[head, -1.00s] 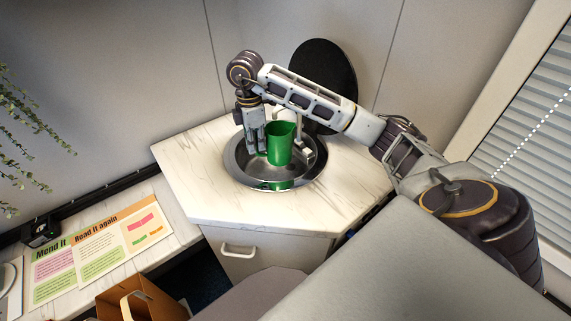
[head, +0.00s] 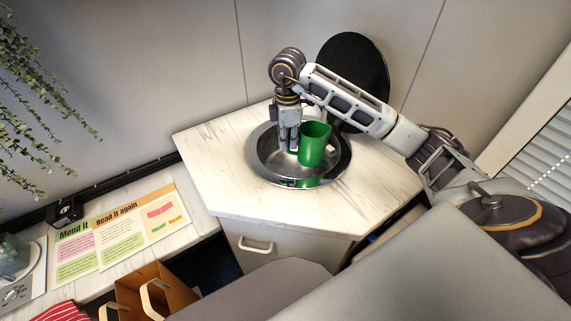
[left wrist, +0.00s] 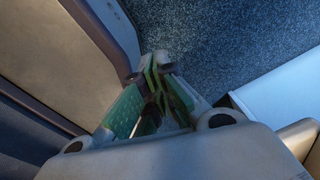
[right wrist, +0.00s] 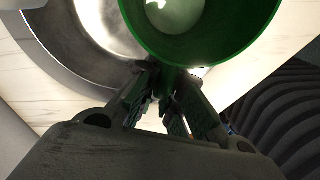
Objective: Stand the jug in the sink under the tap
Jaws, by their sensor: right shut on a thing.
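The green jug (head: 314,146) is upright in the round metal sink (head: 262,165), toward its right side. I cannot tell whether its base touches the sink floor. My right gripper (head: 292,146) comes down from above on the jug's left and is shut on the jug. In the right wrist view the fingertips (right wrist: 160,75) meet at the jug's near edge, and the open green rim (right wrist: 225,45) fills the top. The tap is mostly hidden behind the jug and arm in the head view. My left gripper (left wrist: 155,72) is shut and empty over the floor, outside the head view.
The pale counter (head: 215,150) around the sink is clear. A black round disc (head: 360,75) leans on the wall behind. A brown paper bag (head: 150,290) stands below, and a plant (head: 35,110) hangs at left.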

